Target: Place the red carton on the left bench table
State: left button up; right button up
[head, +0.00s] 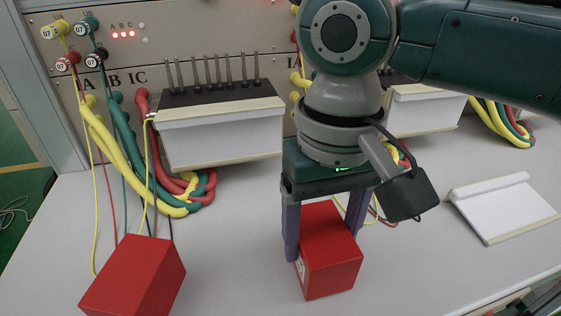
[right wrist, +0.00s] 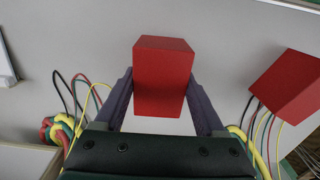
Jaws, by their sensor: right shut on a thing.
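My right gripper (head: 322,243) points down over the grey bench and is shut on a red carton (head: 330,262), its purple fingers on two opposite sides. In the right wrist view the carton (right wrist: 163,75) sits between the fingertips (right wrist: 160,88). I cannot tell whether its underside touches the bench. A second red carton (head: 138,277) stands on the bench at the lower left, apart from the gripper. This second carton also shows at the right of the right wrist view (right wrist: 288,85). My left gripper is not in view.
The bench top (head: 230,235) is clear between the two cartons. A white meter box (head: 222,135) stands behind, below a panel (head: 200,30) with plugs and lights. Thick yellow, green and red cables (head: 150,180) hang at the left. A white cover (head: 505,207) lies at the right.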

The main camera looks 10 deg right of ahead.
aim_at(322, 230)
jog(key=shift+f, duration=0.1)
jog(key=o, duration=1.5)
notch_tip(322, 230, up, 12)
jog(key=p, duration=0.5)
jog(key=s+a+f+n+t+y, duration=0.1)
jog(key=s+a+f+n+y, duration=0.2)
jog(key=s+a+f+y, duration=0.25)
jog(key=s+d+f+t+h, duration=0.1)
jog(key=s+d, duration=0.2)
jog(key=d, duration=0.1)
jog(key=s+d+m+h, duration=0.1)
jog(key=s+d+h, duration=0.1)
jog(key=s+d, duration=0.2)
jog(key=s+d+f+t+h, duration=0.1)
jog(key=s+d+h, duration=0.1)
jog(key=d, duration=0.3)
jog(key=shift+s+d+f+t, duration=0.15)
jog(key=shift+s, duration=0.3)
jog(key=shift+s+d+f+t, duration=0.15)
jog(key=shift+s, duration=0.3)
